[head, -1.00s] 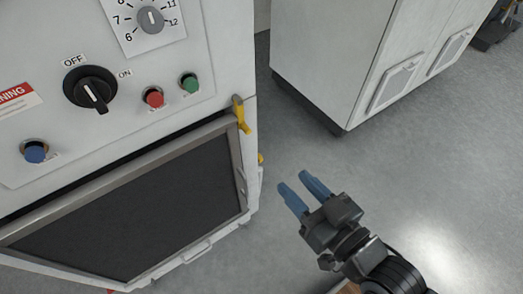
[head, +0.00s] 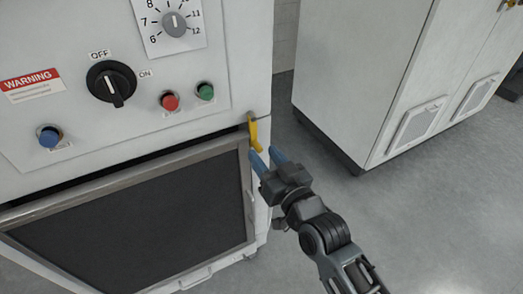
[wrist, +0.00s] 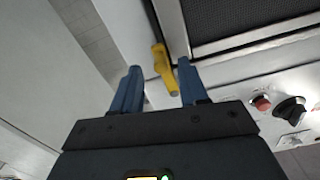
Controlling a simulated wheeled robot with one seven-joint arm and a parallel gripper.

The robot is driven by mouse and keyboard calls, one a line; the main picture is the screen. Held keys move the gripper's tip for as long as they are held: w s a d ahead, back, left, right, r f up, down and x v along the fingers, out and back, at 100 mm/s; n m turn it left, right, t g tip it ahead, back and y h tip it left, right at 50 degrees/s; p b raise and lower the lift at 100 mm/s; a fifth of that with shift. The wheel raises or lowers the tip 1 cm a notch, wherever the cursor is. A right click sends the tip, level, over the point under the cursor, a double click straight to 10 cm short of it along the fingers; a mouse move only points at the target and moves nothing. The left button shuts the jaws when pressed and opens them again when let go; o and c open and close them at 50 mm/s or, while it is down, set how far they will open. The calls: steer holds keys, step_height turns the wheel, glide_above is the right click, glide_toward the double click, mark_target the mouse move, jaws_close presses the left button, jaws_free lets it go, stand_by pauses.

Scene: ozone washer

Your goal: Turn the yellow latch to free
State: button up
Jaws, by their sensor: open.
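The yellow latch (head: 254,132) is on the right front edge of the white washer cabinet, at the top right corner of the dark door (head: 130,225). My gripper (head: 267,157) has blue fingers and is at the latch's lower end in the head view. In the wrist view the yellow latch (wrist: 164,72) shows between and a little beyond the two blue fingers of my gripper (wrist: 160,80). The fingers are spread apart, with nothing held. I cannot tell whether a finger touches the latch.
The washer's panel above the door has a black OFF/ON knob (head: 111,83), a red button (head: 169,101), a green button (head: 205,91) and a blue button (head: 49,136). A grey cabinet (head: 375,80) stands at the right. The floor (head: 430,210) between is clear.

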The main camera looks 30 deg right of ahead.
mark_target(255, 134)
steer(key=shift+w, duration=1.25)
steer(key=shift+c, duration=0.3)
jaws_close()
